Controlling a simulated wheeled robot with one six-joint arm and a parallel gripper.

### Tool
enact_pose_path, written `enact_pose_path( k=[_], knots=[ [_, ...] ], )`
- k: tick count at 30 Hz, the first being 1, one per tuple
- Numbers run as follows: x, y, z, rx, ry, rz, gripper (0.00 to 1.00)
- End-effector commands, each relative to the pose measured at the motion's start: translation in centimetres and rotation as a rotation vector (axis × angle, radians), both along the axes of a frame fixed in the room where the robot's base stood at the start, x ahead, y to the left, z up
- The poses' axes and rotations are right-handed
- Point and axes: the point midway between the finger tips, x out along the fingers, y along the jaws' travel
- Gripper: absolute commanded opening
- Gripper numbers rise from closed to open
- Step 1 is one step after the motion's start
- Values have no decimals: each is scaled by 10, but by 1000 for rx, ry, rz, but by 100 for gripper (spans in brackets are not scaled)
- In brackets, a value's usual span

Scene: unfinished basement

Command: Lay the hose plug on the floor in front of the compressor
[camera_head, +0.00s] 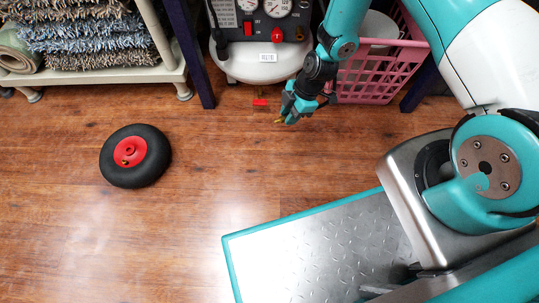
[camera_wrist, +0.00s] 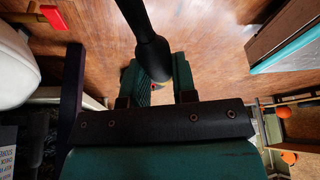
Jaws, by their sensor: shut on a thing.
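The compressor (camera_head: 262,62) stands at the top middle of the head view, with gauges, a black panel and a white tank. Part of the white tank also shows at the left edge of the wrist view (camera_wrist: 12,68). My gripper (camera_head: 289,114) is low in front of the compressor, a little to its right. It is shut on the hose plug, whose small brass tip (camera_head: 279,121) pokes out toward the left. In the wrist view a black, rounded piece of the plug (camera_wrist: 151,52) runs up from between the fingers (camera_wrist: 160,85). The fingers hide much of it.
A black wheel with a red hub (camera_head: 152,166) lies on the wooden floor at left. A pink basket (camera_head: 372,75) stands behind my gripper, right of the compressor. A shelf with rugs (camera_head: 92,74) is at upper left. The floor between the wheel and my base is clear.

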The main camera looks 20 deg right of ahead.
Motion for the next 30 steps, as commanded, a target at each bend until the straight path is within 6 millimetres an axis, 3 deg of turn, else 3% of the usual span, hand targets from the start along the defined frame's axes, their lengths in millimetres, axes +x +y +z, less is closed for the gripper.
enact_pose_path(
  k=[1, 3, 12, 22, 27, 30],
  knots=[
    [-1, 0, -20, 0, 2, 0, 0],
    [-1, 0, -42, 0, 1, -2, 0],
    [0, -1, -121, -1, 1, -4, 0],
    [0, -1, -150, -1, -1, -5, 0],
    [0, -1, -179, -1, 0, -5, 0],
    [1, -1, -185, -1, -2, -5, 0]
  ],
)
